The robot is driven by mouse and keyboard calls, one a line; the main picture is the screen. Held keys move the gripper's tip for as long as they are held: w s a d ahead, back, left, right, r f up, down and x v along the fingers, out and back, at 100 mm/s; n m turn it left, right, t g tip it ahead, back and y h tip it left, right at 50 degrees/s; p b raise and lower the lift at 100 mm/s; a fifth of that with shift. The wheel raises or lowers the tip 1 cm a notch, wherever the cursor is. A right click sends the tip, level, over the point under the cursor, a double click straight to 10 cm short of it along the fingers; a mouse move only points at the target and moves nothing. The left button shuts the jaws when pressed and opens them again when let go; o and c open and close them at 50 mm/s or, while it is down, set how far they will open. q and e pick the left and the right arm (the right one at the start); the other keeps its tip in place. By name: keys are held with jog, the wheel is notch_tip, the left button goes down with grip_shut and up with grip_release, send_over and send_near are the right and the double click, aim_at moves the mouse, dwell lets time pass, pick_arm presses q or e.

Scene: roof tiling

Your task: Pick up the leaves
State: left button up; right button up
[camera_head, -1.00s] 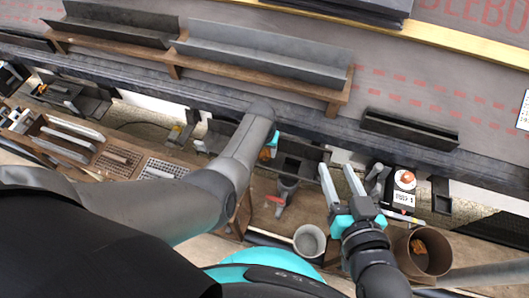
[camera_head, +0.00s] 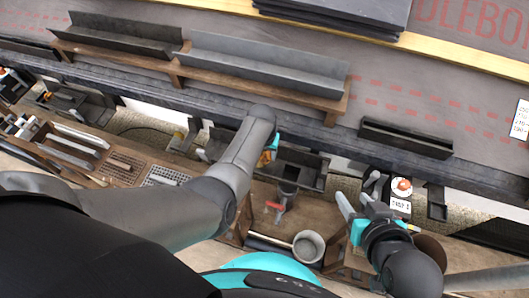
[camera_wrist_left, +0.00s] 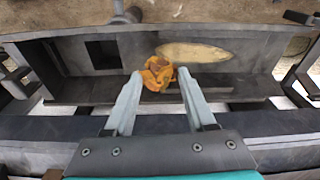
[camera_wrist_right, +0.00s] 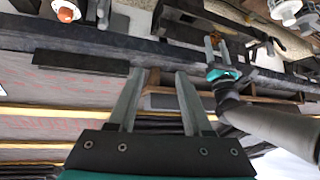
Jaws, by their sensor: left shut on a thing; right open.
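A crumpled orange-yellow clump of leaves (camera_wrist_left: 156,74) sits between the fingertips of my left gripper (camera_wrist_left: 158,76) in the left wrist view. The left gripper is shut on it, over a dark grey gutter trough (camera_wrist_left: 215,85). In the head view the left gripper (camera_head: 271,146) is at the gutter, with a little orange (camera_head: 266,157) beside it. My right gripper (camera_head: 355,204) is open and empty. It is right of the left gripper, and its fingers also show empty in the right wrist view (camera_wrist_right: 160,77). A brown bucket (camera_head: 432,246) is mostly hidden behind the right arm.
A grey bucket (camera_head: 308,246) stands on the wooden platform below the gutter. A wooden tool tray (camera_head: 75,140) is at the left. Long grey gutter pieces (camera_head: 265,62) lie on the roof above, with a shorter dark one (camera_head: 405,138) at the right.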

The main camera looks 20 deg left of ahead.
pick_arm(q)
notch_tip(320, 180, up, 3)
jog(key=shift+r+p, duration=0.2)
jog(key=shift+p, duration=1)
pick_arm(e)
jog(key=s+d+g+h, duration=0.2)
jog(key=s+d+g, duration=0.2)
pick_arm(q)
notch_tip(320, 180, up, 6)
jog(key=p, duration=0.5)
notch_tip(320, 180, up, 7)
jog(key=p, duration=0.4)
send_over(265, 152)
jog(key=shift+s+r, duration=0.2)
jog(key=shift+s, duration=0.15)
pick_arm(e)
jog(key=s+d+f+g, duration=0.1)
jog(key=s+f, duration=0.2)
jog(key=f, duration=0.5)
jog(key=s+d+f+g, duration=0.1)
jog(key=s+d+f, duration=0.1)
jog(key=f, duration=0.7)
jog(key=shift+s+f+h, duration=0.15)
jog(key=shift+s+h, duration=0.15)
jog(key=shift+s, duration=0.15)
